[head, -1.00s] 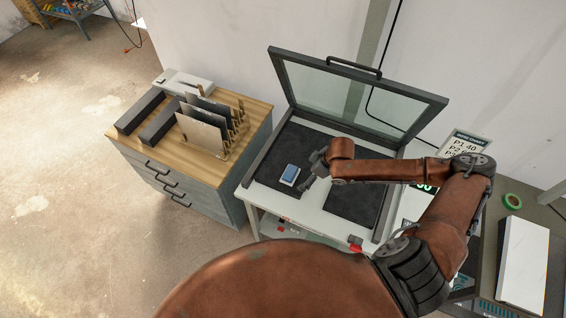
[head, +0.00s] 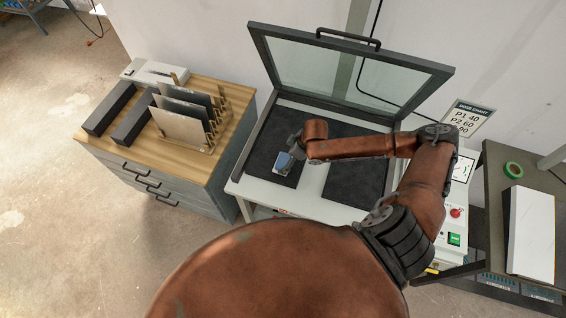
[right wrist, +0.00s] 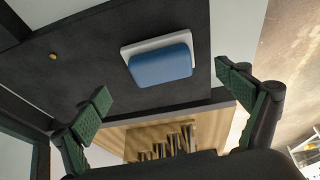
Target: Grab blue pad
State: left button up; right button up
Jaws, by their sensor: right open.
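The blue pad (head: 281,161) with a white base lies on the left dark panel (head: 257,148) of the plate processor bed. In the right wrist view the blue pad (right wrist: 161,68) shows its blue face and pale base, beyond and between the fingertips. My right gripper (head: 293,148) is over the pad in the head view and partly hides it. In the right wrist view my right gripper (right wrist: 164,85) is open, its green finger pads wide apart and nothing between them. I cannot tell the exact gap to the pad. My left gripper is not in view.
The processor's glass lid (head: 345,75) stands raised behind the bed. A wooden-topped cabinet (head: 217,160) with upright plates (head: 180,128) is at left. A side table (head: 494,190) at right holds green tape (head: 513,169) and a white box (head: 530,235). A control panel (head: 450,225) lies beside the bed.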

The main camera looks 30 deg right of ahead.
aim_at(283, 161)
jog(key=x, duration=0.4)
jog(key=shift+a+r, duration=0.1)
jog(key=shift+a, duration=0.1)
jog(key=shift+f, duration=0.35)
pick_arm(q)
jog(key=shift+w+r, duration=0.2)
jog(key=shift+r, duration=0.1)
pick_arm(e)
jog(key=c, duration=1.3)
